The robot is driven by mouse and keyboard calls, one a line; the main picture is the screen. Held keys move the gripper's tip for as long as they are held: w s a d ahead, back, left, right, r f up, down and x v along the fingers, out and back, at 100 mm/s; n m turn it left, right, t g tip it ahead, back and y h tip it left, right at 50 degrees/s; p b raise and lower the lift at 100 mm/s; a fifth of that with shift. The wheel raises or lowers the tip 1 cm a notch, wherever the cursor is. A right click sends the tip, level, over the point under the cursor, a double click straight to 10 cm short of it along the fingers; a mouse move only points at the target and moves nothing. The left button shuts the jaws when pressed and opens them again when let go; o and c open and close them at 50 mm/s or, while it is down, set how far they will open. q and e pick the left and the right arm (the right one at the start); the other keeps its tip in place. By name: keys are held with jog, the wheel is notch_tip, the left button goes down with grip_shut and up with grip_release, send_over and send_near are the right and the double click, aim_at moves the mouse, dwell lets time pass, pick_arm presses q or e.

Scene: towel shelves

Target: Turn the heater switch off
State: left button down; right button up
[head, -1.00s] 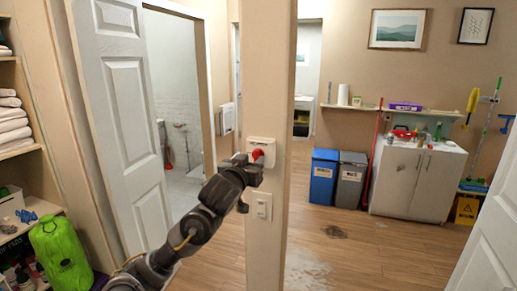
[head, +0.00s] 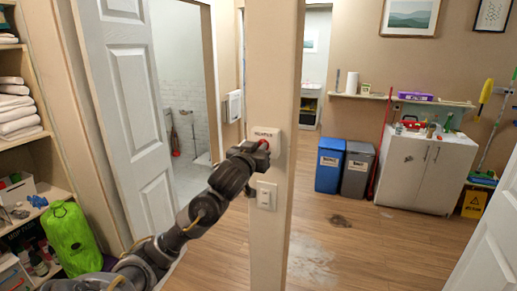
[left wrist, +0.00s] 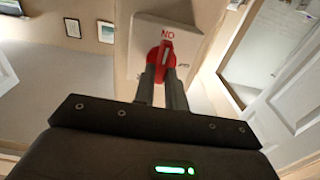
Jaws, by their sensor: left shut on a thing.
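The heater switch is a cream wall box (head: 276,141) marked HEATER on the narrow wall post, with a red knob (head: 265,144) that my gripper mostly hides. In the left wrist view the red knob (left wrist: 163,50) sits on the box (left wrist: 140,42), with a pale line on it near red letters that look like ON upside down. My left gripper (head: 260,152) is at the knob. Its two fingers (left wrist: 162,78) are closed on the knob from either side. My right gripper is in neither view.
A light switch (head: 266,195) is below the box on the same post (head: 262,250). A white door (head: 128,120) stands open at left, near towel shelves. Blue (head: 329,165) and grey bins (head: 356,170) and a white cabinet (head: 420,175) stand at right. A wet patch marks the floor.

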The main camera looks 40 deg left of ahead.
pick_arm(q)
jog(key=shift+m, duration=0.3)
jog(key=shift+w+d+f+m+b, duration=0.1)
jog(key=shift+m+b, duration=0.65)
jog(key=shift+m, duration=2.1)
jog(key=shift+s+d+f+m+b, duration=0.15)
jog(key=shift+m+b, duration=0.6)
jog(key=shift+m, duration=2.15)
jog(key=shift+w+d+f+m+b, duration=0.15)
jog(key=shift+m+b, duration=0.6)
jog(key=shift+m, duration=2.1)
jog(key=shift+r, duration=0.1)
jog(key=c, duration=1.4)
grip_release()
jog(key=shift+c, duration=0.2)
